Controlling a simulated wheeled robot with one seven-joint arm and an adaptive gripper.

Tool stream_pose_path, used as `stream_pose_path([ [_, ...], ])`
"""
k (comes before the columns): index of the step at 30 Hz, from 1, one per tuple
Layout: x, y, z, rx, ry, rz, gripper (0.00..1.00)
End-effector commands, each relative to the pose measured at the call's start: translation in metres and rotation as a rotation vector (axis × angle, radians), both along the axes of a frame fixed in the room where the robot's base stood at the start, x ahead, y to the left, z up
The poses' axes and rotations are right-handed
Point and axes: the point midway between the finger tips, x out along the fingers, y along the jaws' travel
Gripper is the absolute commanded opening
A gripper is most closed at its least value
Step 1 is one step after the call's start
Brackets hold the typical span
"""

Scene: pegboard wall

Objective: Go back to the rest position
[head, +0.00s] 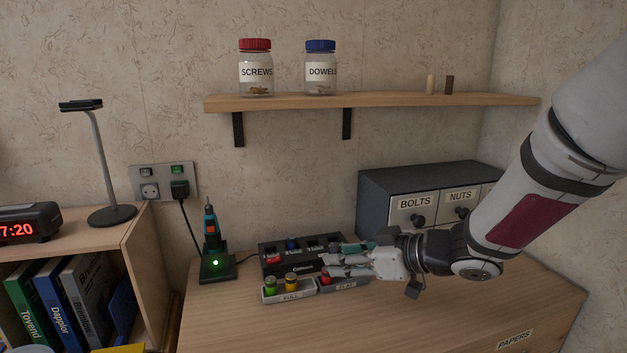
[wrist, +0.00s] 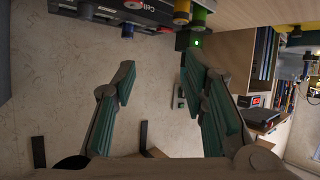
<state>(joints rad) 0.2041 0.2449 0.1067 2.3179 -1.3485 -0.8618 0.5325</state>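My gripper (head: 336,260) reaches in from the right, low over the desk in front of the black charger (head: 300,253). In the wrist view my gripper (wrist: 160,68) has its two green-padded fingers wide apart with nothing between them. A FULL tray (head: 290,296) holds a green battery (head: 270,285) and a yellow battery (head: 291,282). A FLAT tray (head: 345,285) beside it holds a red battery (head: 326,278), partly hidden by my gripper. A red item (head: 273,259) and a blue one (head: 292,244) sit in the charger.
An electric screwdriver (head: 211,228) stands in a lit dock (head: 217,266) left of the charger. Grey drawers (head: 410,185) stand behind my arm. A shelf (head: 370,101) with a screws jar (head: 256,68) and a dowels jar (head: 320,68) hangs above.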

Motion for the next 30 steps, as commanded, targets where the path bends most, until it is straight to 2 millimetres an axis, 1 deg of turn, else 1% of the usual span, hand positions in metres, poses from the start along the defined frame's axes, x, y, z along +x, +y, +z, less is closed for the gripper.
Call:
stream_pose_path([
  [1, 0.002, -0.004, 0.007, -0.019, -0.012, -0.026, 0.40],
  [5, 0.007, -0.022, 0.024, -0.081, -0.038, -0.122, 0.40],
  [8, 0.009, -0.039, 0.039, -0.135, -0.056, -0.210, 0.40],
  [11, 0.006, -0.061, 0.060, -0.195, -0.067, -0.321, 0.40],
  [14, -0.005, -0.090, 0.085, -0.261, -0.065, -0.459, 0.40],
  [15, -0.014, -0.104, 0.097, -0.287, -0.056, -0.526, 0.40],
  [17, -0.032, -0.124, 0.114, -0.323, -0.031, -0.625, 0.40],
  [18, -0.047, -0.136, 0.123, -0.342, -0.005, -0.687, 0.40],
  [20, -0.072, -0.152, 0.135, -0.364, 0.043, -0.774, 0.40],
  [22, -0.106, -0.167, 0.144, -0.379, 0.115, -0.859, 0.40],
  [23, -0.122, -0.171, 0.147, -0.379, 0.151, -0.891, 0.40],
  [24, -0.143, -0.175, 0.151, -0.380, 0.202, -0.926, 0.40],
  [26, -0.178, -0.176, 0.153, -0.373, 0.287, -0.967, 0.40],
  [27, -0.201, -0.175, 0.154, -0.366, 0.344, -0.983, 0.40],
  [29, -0.234, -0.170, 0.154, -0.349, 0.432, -0.994, 0.40],
  [30, -0.254, -0.165, 0.153, -0.338, 0.487, -0.994, 0.40],
])
